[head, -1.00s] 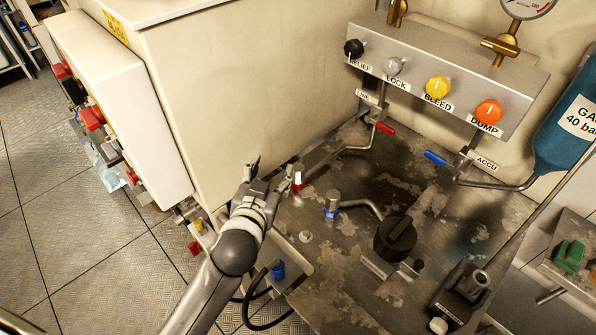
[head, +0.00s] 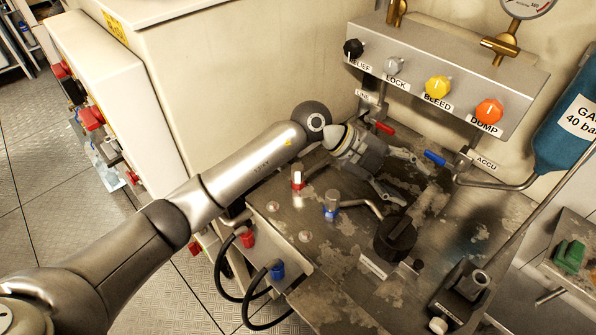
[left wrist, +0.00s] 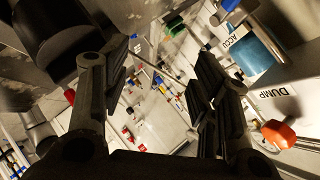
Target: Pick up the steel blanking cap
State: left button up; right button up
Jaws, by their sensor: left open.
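A steel hexagonal cap-like piece (head: 332,197) stands upright on a blue collar on the worn steel bench; I take it for the blanking cap, though I cannot be sure. My left gripper (head: 412,182) is open and empty over the bench, to the right of this piece and apart from it, below the valve panel. Its fingers point right, toward the blue-handled valve. In the left wrist view the open fingers (left wrist: 162,68) have nothing between them up close. I cannot make out the cap there. My right gripper is not in view.
A red fitting with a white top (head: 297,179) stands left of the steel piece. A black knob (head: 395,238) is just below my gripper. The valve panel (head: 440,75), red lever (head: 385,128) and blue lever (head: 435,158) are close behind. The orange DUMP knob (left wrist: 279,134) shows beside a finger.

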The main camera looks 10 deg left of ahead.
pick_arm(q)
jog(key=w+a+f+n+y, duration=0.1)
jog(key=w+a+f+y, duration=0.3)
jog(key=a+y, duration=0.3)
jog(key=n+y, duration=0.4)
jog(key=y, duration=0.2)
send_near(298, 167)
jog(key=shift+s+a, duration=0.15)
jog(key=f, duration=0.3)
jog(key=f+p, duration=0.1)
jog(key=shift+a+f, duration=0.3)
jog(key=shift+a, duration=0.05)
jog(key=f+p, duration=0.1)
jog(key=f, duration=0.3)
jog(key=shift+w+f+p, duration=0.2)
jog(key=shift+f+p, duration=0.15)
jog(key=shift+w+f, duration=0.15)
jog(key=shift+f, duration=0.5)
grip_shut()
